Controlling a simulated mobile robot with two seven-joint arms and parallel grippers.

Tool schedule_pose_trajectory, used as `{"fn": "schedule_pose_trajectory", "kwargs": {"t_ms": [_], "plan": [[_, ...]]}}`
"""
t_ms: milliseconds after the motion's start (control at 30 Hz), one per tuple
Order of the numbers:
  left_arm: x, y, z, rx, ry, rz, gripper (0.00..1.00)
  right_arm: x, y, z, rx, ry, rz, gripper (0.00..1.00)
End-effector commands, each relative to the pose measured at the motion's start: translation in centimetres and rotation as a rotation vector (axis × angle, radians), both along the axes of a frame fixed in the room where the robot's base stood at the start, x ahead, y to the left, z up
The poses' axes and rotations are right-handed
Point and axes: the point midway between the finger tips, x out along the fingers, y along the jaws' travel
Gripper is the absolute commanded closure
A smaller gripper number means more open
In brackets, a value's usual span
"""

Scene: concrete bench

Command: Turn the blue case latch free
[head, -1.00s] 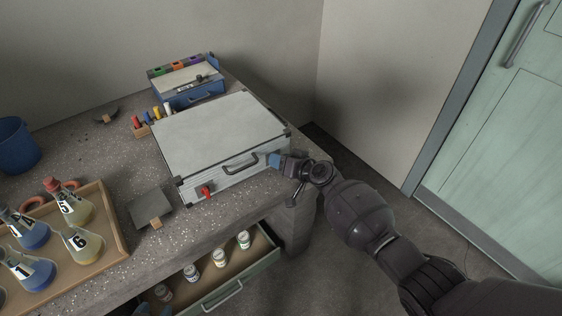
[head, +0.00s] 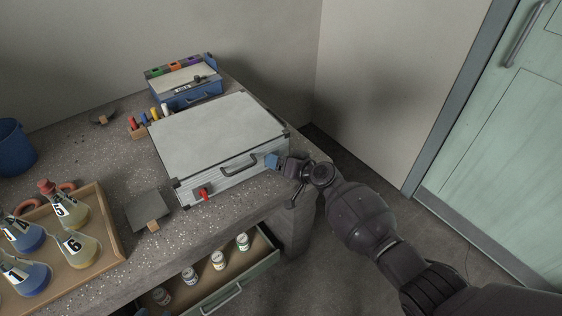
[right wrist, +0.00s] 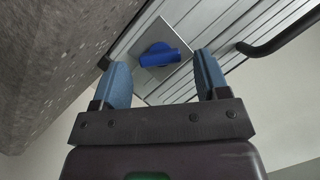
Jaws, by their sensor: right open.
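A pale grey case (head: 220,135) lies shut on the bench, with ribbed metal sides and a black carry handle (head: 240,164) on its front. The blue latch (right wrist: 162,56) shows in the right wrist view on a square metal plate on the case side. In the head view my right gripper hides it. My right gripper (head: 272,160) is at the right part of the case front. Its blue fingers (right wrist: 161,70) are open, one on each side of the latch, with gaps to it. A red latch (head: 203,193) sits at the left of the case front. My left gripper is not seen.
A blue organiser box (head: 186,93) stands behind the case. A wooden tray (head: 113,240) with numbered flasks is at the left. An open drawer (head: 240,283) with several jars juts out below the bench. The floor to the right is clear.

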Motion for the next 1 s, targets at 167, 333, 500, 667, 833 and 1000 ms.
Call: {"fn": "schedule_pose_trajectory", "kwargs": {"t_ms": [167, 333, 500, 667, 833, 1000], "plan": [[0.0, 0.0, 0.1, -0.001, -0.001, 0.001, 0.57, -0.1, -0.1, 0.1, 0.0, -0.002, 0.0, 0.32], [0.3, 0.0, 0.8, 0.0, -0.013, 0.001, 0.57, -1.0, -1.2, 0.8, -0.002, -0.004, 0.0, 0.32], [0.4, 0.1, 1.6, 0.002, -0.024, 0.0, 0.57, -2.9, -3.2, 1.8, -0.002, -0.006, -0.001, 0.32], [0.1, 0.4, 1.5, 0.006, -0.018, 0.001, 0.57, -4.8, -5.2, 2.7, -0.002, -0.005, 0.0, 0.32], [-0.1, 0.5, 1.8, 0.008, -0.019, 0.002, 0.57, -6.3, -6.7, 3.2, -0.001, -0.002, -0.001, 0.32], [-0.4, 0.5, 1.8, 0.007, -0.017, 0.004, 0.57, -7.0, -7.4, 3.4, 0.0, 0.0, 0.0, 0.32]]}}
